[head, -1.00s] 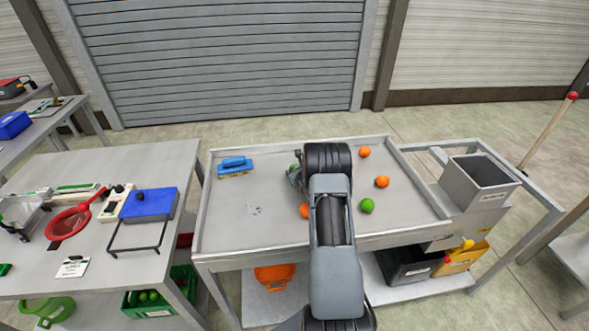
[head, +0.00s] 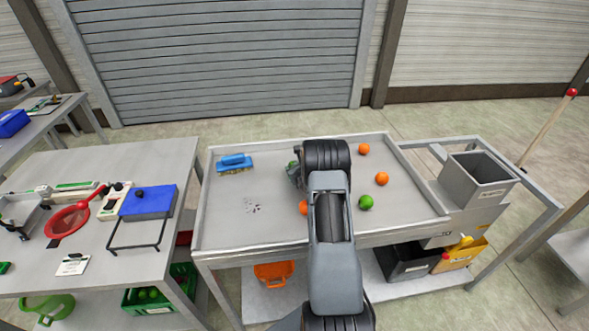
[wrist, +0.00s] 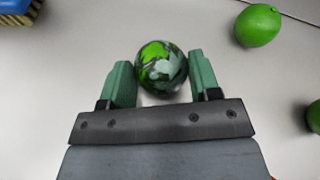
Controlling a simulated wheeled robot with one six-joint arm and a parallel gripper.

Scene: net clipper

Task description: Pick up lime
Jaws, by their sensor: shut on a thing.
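A round, mottled green fruit (wrist: 161,67) with dark and grey patches sits between the green fingers of my gripper (wrist: 160,78) in the wrist view. The gripper is shut on it. In the head view my gripper (head: 295,176) is over the left-middle of the tray table, mostly hidden by my arm. A plain green lime (wrist: 258,25) lies apart, up and to the right in the wrist view. Another green round thing (wrist: 314,117) is cut off at the right edge. In the head view a green lime (head: 365,202) lies right of my arm.
Oranges (head: 364,149) (head: 382,179) (head: 304,207) lie on the rimmed tray table (head: 225,225). A blue brush (head: 235,163) is at the back left. Dark specks (head: 252,206) mark the surface. A grey bin (head: 478,182) stands at the right end. The tray's left part is mostly clear.

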